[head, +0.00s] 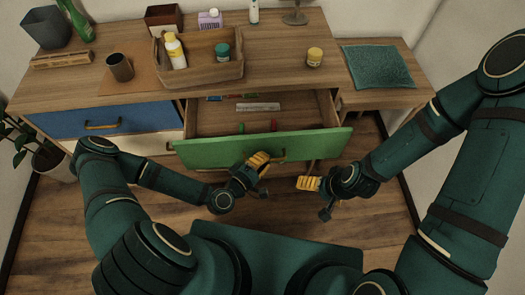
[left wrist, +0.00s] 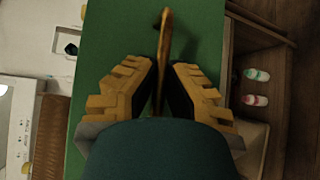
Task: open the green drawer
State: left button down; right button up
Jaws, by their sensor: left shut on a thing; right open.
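The green drawer (head: 225,150) is pulled out from the wooden desk, and its inside shows behind the green front. My left gripper (head: 262,163) is at the front of the drawer, shut on its handle (head: 281,156). In the left wrist view the brass-coloured handle (left wrist: 163,60) stands between my two yellow fingers (left wrist: 160,90), against the green front (left wrist: 120,30). My right gripper (head: 308,184) is open and empty, to the right of the left one and apart from the drawer.
Inside the drawer lie a pale ruler-like item (head: 257,107) and a red item (head: 274,125). A blue drawer (head: 100,119) is shut at the left. A wooden tray (head: 200,76) with bottles, a brown cup (head: 119,67) and a teal cloth (head: 377,66) are on the desk. Floor shows between my arms.

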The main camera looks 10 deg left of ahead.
pick_arm(q)
jog(key=shift+s+d, duration=0.3)
jog(key=shift+s, duration=0.35)
jog(key=c, duration=1)
grip_release()
jog(key=shift+w+r, duration=0.1)
notch_tip(320, 180, up, 10)
jog(key=shift+f, duration=0.1)
